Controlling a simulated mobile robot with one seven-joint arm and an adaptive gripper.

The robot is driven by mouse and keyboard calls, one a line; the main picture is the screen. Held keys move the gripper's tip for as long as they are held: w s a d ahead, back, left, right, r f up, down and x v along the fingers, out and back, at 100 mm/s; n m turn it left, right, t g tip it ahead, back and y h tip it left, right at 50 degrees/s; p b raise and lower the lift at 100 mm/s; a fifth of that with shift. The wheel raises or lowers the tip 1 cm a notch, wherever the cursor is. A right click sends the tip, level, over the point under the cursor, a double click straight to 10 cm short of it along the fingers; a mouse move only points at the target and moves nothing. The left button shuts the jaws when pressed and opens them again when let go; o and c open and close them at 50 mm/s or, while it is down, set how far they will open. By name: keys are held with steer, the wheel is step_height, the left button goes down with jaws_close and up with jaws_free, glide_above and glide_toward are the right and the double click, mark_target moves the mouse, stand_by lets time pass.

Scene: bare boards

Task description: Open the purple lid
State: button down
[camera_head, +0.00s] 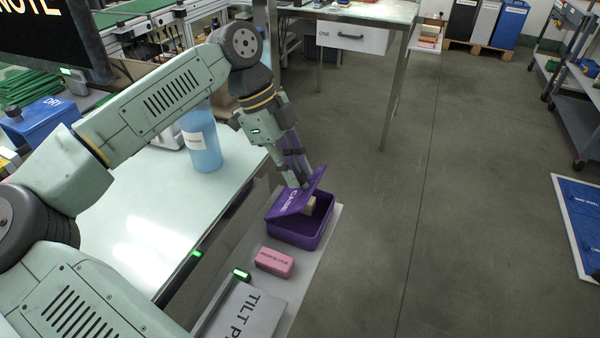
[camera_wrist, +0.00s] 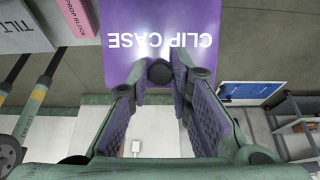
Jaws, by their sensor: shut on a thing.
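The purple lid (camera_head: 296,201) of the purple clip case (camera_head: 297,236) stands partly raised, tilted above the box, with the box's right side uncovered. Its lettered top fills the upper middle of the wrist view (camera_wrist: 165,25). My gripper (camera_head: 302,183) is at the lid's raised edge, its fingers coming down from above. In the wrist view my gripper (camera_wrist: 160,75) has its fingertips on either side of a dark round piece at the lid's edge, shut on the lid. A tan block (camera_head: 311,205) shows inside the case, partly hidden by the lid.
A pink block (camera_head: 274,262) lies on the narrow shelf in front of the case, with a grey lettered box (camera_head: 241,312) nearer. A blue bottle (camera_head: 202,140) stands on the pale table (camera_head: 150,215) at left.

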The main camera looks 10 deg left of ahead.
mark_target(287, 194)
steer(key=shift+w+a, duration=0.1)
steer(key=shift+a, duration=0.65)
steer(key=shift+f, duration=0.1)
steer(key=c, duration=1.7)
jaws_free()
steer(key=shift+a, duration=0.15)
steer(key=shift+o, duration=1.3)
steer(key=shift+d, duration=0.2)
step_height(287, 194, up, 10)
